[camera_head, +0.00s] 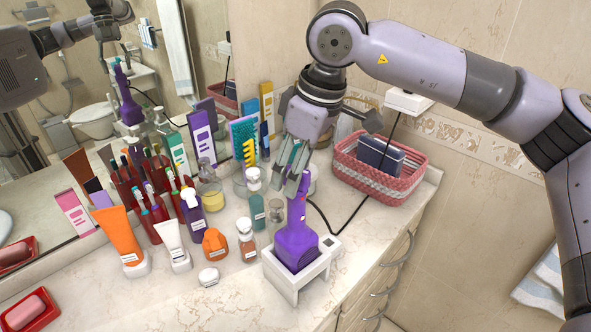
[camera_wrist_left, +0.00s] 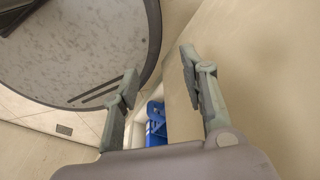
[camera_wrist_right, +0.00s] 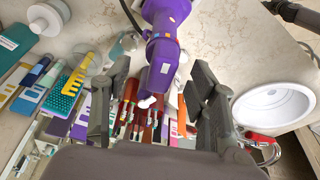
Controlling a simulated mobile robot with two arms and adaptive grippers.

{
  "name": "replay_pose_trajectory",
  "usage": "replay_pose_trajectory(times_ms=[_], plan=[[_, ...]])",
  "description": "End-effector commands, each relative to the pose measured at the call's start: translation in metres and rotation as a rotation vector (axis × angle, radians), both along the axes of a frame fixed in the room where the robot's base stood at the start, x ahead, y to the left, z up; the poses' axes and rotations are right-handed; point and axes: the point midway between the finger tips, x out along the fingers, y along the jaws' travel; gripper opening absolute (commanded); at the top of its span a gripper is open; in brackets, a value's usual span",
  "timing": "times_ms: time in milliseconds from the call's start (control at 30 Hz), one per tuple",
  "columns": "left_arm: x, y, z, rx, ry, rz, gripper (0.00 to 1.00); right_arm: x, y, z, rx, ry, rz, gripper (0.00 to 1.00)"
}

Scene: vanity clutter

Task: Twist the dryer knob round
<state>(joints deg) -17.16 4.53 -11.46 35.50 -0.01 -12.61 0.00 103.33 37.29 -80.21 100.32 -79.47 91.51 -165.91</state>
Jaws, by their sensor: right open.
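The purple hair dryer (camera_head: 296,241) stands in a white holder (camera_head: 290,283) near the front of the counter, its narrow part pointing up. My right gripper (camera_head: 295,185) is above it, pointing down, with open fingers near the dryer's upper end. I cannot tell whether this tip is the knob, and finger contact is unclear. My left gripper (camera_wrist_left: 160,78) is open and empty in its wrist view.
A pink basket (camera_head: 378,180) stands behind right of the dryer. Bottles and tubes crowd the left, including a spray bottle (camera_head: 256,205) and an amber bottle (camera_head: 246,240). A black cord (camera_head: 350,217) runs behind the dryer.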

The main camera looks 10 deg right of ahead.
Motion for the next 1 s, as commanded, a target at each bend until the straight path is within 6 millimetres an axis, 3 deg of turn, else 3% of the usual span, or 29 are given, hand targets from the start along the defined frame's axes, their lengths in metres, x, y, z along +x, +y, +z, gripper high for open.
replay_pose_trajectory(times_ms=[167,733,1000], plan=[[0.000,0.000,0.006,0.000,0.000,0.000,0.40,0.000,0.000,0.009,0.001,-0.001,0.000,0.53],[0.000,0.000,0.044,0.000,0.000,0.000,0.40,0.000,0.000,0.066,0.001,-0.001,0.000,0.53],[0.000,0.000,0.046,0.000,0.000,0.000,0.40,0.000,0.000,0.070,-0.001,0.001,0.000,0.53]])
